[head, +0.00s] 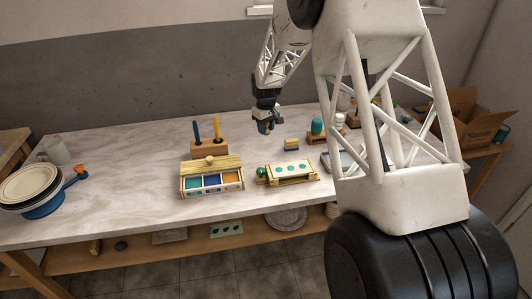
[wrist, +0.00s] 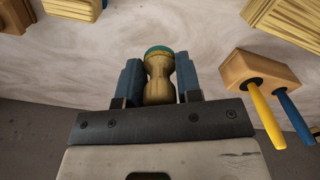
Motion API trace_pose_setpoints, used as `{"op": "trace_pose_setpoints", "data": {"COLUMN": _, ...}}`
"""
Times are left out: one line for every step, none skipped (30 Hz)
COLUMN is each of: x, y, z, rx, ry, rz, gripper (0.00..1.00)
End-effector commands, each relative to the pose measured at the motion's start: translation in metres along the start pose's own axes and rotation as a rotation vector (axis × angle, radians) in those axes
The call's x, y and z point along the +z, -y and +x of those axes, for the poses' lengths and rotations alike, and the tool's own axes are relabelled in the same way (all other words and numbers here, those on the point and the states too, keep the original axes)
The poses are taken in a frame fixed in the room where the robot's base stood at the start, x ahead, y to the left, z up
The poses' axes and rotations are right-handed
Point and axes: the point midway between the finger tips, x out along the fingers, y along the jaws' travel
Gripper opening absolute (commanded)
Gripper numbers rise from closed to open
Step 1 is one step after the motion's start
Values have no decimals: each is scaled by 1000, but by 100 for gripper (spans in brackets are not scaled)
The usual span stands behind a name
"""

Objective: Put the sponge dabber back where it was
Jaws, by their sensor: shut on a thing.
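My gripper (head: 265,125) is above the back middle of the table in the head view. In the wrist view, the blue fingers of my gripper (wrist: 159,85) are shut on the sponge dabber (wrist: 159,75). The dabber has a waisted wooden handle and a teal sponge end pointing away from the wrist. I cannot make the dabber out clearly in the head view. No holder shows around it, and it looks clear of the tabletop. Its former place is not identifiable from these frames.
A wooden block (head: 210,147) with a blue and a yellow brush stands left of my gripper. In front are a box of coloured glazes (head: 212,181) and a wooden frame with a teal-dotted tile (head: 291,169). A small wood-and-blue block (head: 291,145) lies nearby.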

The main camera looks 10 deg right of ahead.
Motion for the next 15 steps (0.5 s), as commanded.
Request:
{"op": "trace_pose_setpoints", "data": {"x": 0, "y": 0, "z": 3, "rx": -1, "ry": 1, "rz": 0, "gripper": 4}}
{"op": "trace_pose_setpoints", "data": {"x": 0, "y": 0, "z": 5, "rx": -1, "ry": 1, "rz": 0, "gripper": 4}}
{"op": "trace_pose_setpoints", "data": {"x": 0, "y": 0, "z": 9, "rx": -1, "ry": 1, "rz": 0, "gripper": 4}}
{"op": "trace_pose_setpoints", "data": {"x": 0, "y": 0, "z": 12, "rx": -1, "ry": 2, "rz": 0, "gripper": 4}}
{"op": "trace_pose_setpoints", "data": {"x": 0, "y": 0, "z": 16, "rx": -1, "ry": 2, "rz": 0, "gripper": 4}}
{"op": "trace_pose_setpoints", "data": {"x": 1, "y": 0, "z": 22, "rx": -1, "ry": 3, "rz": 0, "gripper": 4}}
{"op": "trace_pose_setpoints", "data": {"x": 1, "y": 0, "z": 26, "rx": -2, "ry": 3, "rz": 0, "gripper": 4}}
{"op": "trace_pose_setpoints", "data": {"x": 1, "y": 0, "z": 30, "rx": -2, "ry": 3, "rz": 0, "gripper": 4}}
{"op": "trace_pose_setpoints", "data": {"x": 0, "y": 0, "z": 36, "rx": -1, "ry": 2, "rz": 0, "gripper": 4}}
{"op": "trace_pose_setpoints", "data": {"x": 1, "y": 0, "z": 40, "rx": -1, "ry": 2, "rz": 0, "gripper": 4}}
{"op": "trace_pose_setpoints", "data": {"x": 1, "y": 0, "z": 44, "rx": -1, "ry": 2, "rz": 0, "gripper": 4}}
{"op": "trace_pose_setpoints", "data": {"x": 1, "y": 0, "z": 49, "rx": -1, "ry": 2, "rz": 1, "gripper": 4}}
{"op": "trace_pose_setpoints", "data": {"x": 1, "y": 0, "z": 52, "rx": -1, "ry": 2, "rz": 1, "gripper": 4}}
{"op": "trace_pose_setpoints", "data": {"x": 1, "y": 0, "z": 55, "rx": -1, "ry": 2, "rz": 1, "gripper": 4}}
{"op": "trace_pose_setpoints", "data": {"x": 0, "y": 0, "z": 58, "rx": -1, "ry": 1, "rz": 1, "gripper": 4}}
